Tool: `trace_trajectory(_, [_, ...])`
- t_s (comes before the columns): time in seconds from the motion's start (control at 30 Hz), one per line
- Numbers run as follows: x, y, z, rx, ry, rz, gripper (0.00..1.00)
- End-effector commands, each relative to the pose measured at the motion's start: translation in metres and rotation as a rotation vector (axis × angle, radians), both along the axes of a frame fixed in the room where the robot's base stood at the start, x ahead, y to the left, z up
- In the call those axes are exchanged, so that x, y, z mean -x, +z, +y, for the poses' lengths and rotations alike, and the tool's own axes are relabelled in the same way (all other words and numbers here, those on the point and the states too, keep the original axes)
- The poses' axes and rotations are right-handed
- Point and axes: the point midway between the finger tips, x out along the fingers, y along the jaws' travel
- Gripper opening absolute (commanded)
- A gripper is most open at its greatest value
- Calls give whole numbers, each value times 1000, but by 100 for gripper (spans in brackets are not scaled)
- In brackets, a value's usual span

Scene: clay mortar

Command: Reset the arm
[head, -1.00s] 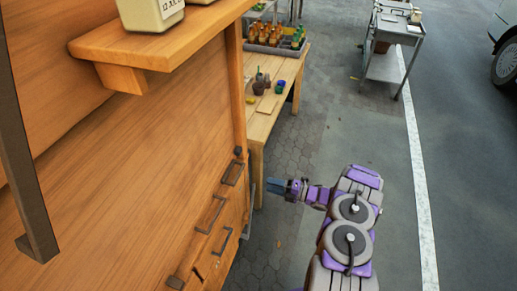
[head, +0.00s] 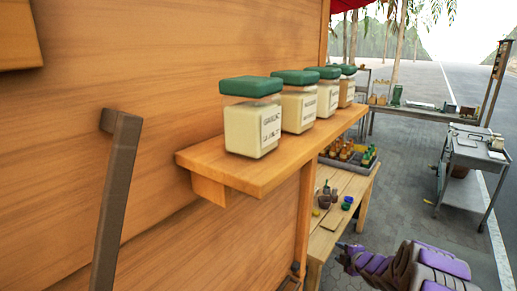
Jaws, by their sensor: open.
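My purple and grey arm (head: 432,268) shows at the lower right of the head view, cut off by the bottom edge. My gripper (head: 341,246) is at its left end, small, beside the right side of the wooden table (head: 357,212). It is open, and I see nothing held in it.
A wooden wall shelf (head: 262,172) holds several green-lidded jars (head: 252,130). A dark bar (head: 116,200) stands out from the wooden wall at left. The table carries a bottle crate (head: 345,168) and small pots. A grey cart (head: 474,160) stands at right. Paving between table and cart looks free.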

Motion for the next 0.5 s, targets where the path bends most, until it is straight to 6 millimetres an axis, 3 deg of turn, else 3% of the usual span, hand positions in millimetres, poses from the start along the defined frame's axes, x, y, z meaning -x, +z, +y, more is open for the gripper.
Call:
trace_trajectory(0.03, [1,17,0,-3,-48,20,44])
trace_trajectory(0.27, [31,67,-3,-62,-313,165,44])
trace_trajectory(0.5, [94,106,6,-153,-588,318,44])
